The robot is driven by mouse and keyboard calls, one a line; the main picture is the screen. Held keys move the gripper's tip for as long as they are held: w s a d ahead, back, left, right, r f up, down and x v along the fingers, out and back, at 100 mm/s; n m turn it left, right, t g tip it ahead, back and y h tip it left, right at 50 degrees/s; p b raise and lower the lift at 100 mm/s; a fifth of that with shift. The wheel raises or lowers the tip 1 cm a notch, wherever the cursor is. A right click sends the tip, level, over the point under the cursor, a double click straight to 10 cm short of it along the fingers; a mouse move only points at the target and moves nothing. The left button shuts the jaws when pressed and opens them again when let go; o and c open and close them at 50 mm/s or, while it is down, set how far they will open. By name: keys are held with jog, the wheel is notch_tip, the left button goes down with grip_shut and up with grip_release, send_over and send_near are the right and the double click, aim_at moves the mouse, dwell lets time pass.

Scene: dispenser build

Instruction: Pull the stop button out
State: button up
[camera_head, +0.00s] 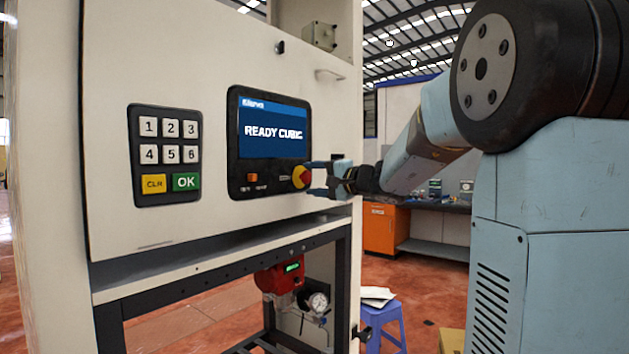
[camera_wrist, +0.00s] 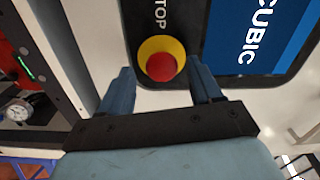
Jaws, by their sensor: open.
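The stop button (camera_head: 301,177) is a red knob on a yellow ring at the lower right of the black display panel (camera_head: 234,150). In the wrist view the stop button (camera_wrist: 161,67) sits just beyond and between my fingertips, with the word STOP beside it. My gripper (camera_head: 316,178) comes in from the right at button height. In the wrist view my gripper (camera_wrist: 160,82) is open, with one blue finger on each side of the button and a gap to each. I cannot tell how far the fingertips are from the panel face.
A keypad (camera_head: 166,155) is left of the display, which reads READY CUBIC. A small orange switch (camera_head: 252,178) is on the same panel. A blue stool (camera_head: 384,325) stands behind.

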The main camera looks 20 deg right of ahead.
jog(key=v, duration=1.3)
jog(key=s+a+f+n+g+h, duration=0.3)
jog(key=s+a+f+n+g, duration=0.35)
jog(key=s+a+f, duration=0.65)
jog(key=s+d+f+n+g+h, duration=0.1)
jog(key=s+d+f+h, duration=0.1)
jog(key=s, duration=0.4)
jog(key=s+d+f+n+g+h, duration=0.1)
jog(key=s+d+f+h, duration=0.2)
jog(key=s+f+h, duration=0.2)
jog(key=shift+s+f+h, duration=0.3)
jog(key=shift+s+f, duration=0.15)
jog(key=shift+s, duration=0.1)
jog(key=shift+d+n+g, duration=0.15)
jog(key=shift+n+g, duration=0.1)
dwell(1.9)
